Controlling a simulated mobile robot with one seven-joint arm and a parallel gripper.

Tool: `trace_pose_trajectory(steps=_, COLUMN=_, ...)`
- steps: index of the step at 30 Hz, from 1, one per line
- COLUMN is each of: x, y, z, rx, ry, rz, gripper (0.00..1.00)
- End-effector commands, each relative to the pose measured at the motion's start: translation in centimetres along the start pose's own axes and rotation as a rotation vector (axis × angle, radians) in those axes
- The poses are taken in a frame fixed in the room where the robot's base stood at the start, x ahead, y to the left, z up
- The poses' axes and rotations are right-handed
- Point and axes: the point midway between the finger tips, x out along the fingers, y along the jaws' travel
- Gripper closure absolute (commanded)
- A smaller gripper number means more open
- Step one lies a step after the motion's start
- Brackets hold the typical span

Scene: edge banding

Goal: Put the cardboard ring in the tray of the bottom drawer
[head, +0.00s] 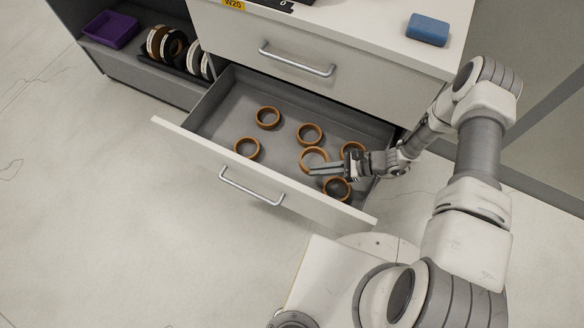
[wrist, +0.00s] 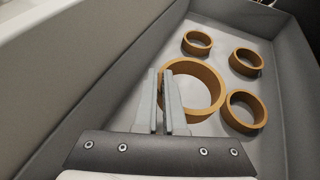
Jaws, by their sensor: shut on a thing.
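A brown cardboard ring (head: 304,153) is at my gripper (head: 312,170) inside the open bottom drawer (head: 205,108). In the wrist view, the ring (wrist: 217,91) looks larger than the others, and my gripper's fingers (wrist: 160,76) are closed on its left wall. The part of the wall between the fingers is hidden. I cannot tell whether the ring touches the drawer floor or is held just above it. Several similar rings, such as one at the back left (head: 268,108) and one at the front left (head: 246,138), lie flat and apart on the grey drawer floor.
The closed drawer above has a metal handle (head: 297,62). A blue block (head: 428,29) sits on the cabinet top. A purple bin (head: 110,30) and several rolls (head: 172,48) stand on the left shelf. The bottom drawer's left end has free floor.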

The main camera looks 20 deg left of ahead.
Motion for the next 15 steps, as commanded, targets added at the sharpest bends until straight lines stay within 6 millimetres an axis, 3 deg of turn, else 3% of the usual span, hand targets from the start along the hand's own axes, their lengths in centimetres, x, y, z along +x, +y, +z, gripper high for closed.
trace_pose_trajectory(steps=1, x=1.7, y=0.1, z=-0.5, rx=0.0, ry=-0.001, rz=0.006, gripper=1.0)
trace_pose_trajectory(steps=6, x=5.9, y=-0.4, z=-1.0, rx=0.0, ry=0.0, rz=0.004, gripper=1.0)
trace_pose_trajectory(steps=10, x=7.9, y=-0.6, z=-1.1, rx=0.0, ry=-0.001, rz=0.002, gripper=1.0)
trace_pose_trajectory(steps=15, x=8.8, y=-0.7, z=-1.4, rx=0.001, ry=0.0, rz=0.001, gripper=1.0)
